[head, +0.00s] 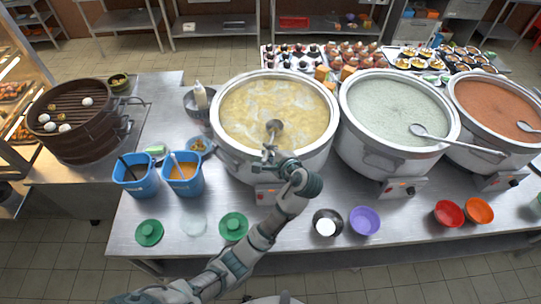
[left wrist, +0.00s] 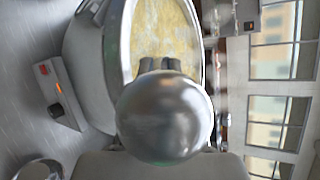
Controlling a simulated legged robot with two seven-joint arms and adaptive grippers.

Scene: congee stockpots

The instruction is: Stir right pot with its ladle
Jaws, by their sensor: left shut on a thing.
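Three large white pots stand in a row. The right pot (head: 487,150) holds reddish-brown congee (head: 495,100), with a ladle (head: 527,127) lying at its right side, cut off by the picture edge. My left gripper (head: 268,158) is at the front rim of the left pot (head: 235,160), which holds yellow congee (head: 280,110). It is shut on a metal ladle (head: 274,126), whose bowl shows over that congee. In the left wrist view a large shiny rounded metal piece (left wrist: 165,115) hides most of the fingers. My right gripper is not in view.
The middle pot (head: 375,155) holds pale green congee; a ladle (head: 420,130) rests across it, handle towards the right pot. Blue tubs (head: 137,182), a dark steamer (head: 75,130) and small bowls (head: 365,220) stand on the counter (head: 290,240). Food trays (head: 350,55) sit behind.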

